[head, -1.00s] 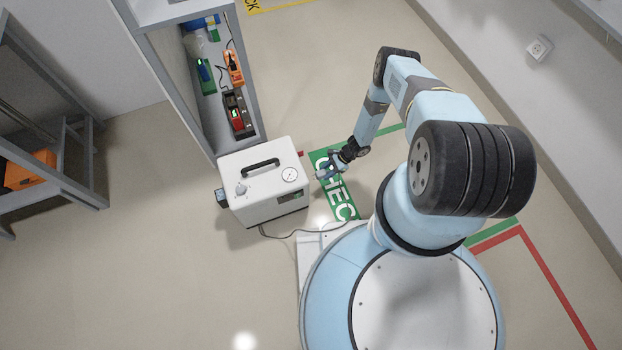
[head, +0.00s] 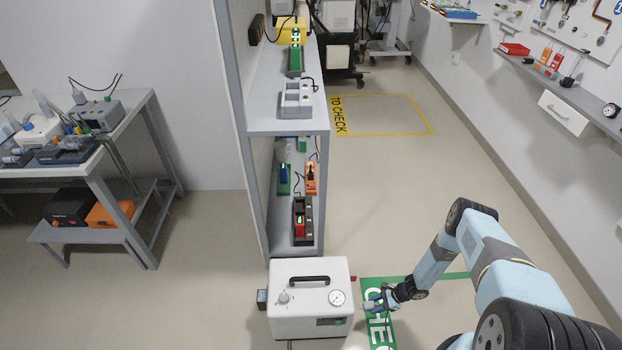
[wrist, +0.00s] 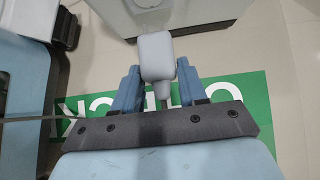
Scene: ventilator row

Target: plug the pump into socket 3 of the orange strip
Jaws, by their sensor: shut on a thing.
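The pump (head: 310,303) is a white box with a black handle and a round gauge, standing on the floor in front of the shelf unit. My gripper (head: 372,303) is just right of it, low over the green floor marking. In the wrist view my gripper (wrist: 158,84) is shut on a light grey plug (wrist: 156,55), which sits between the blue fingers and points away from me. The orange strip (head: 311,178) lies on the shelf unit's lower level, behind the pump. Its individual sockets are too small to tell apart.
A green strip (head: 283,179) and a dark strip with a red part (head: 301,222) share the lower shelf. A grey strip (head: 296,98) and another green strip (head: 295,58) lie on top. The shelf's grey post (head: 257,195) stands left. Open floor (head: 400,190) lies right of the unit.

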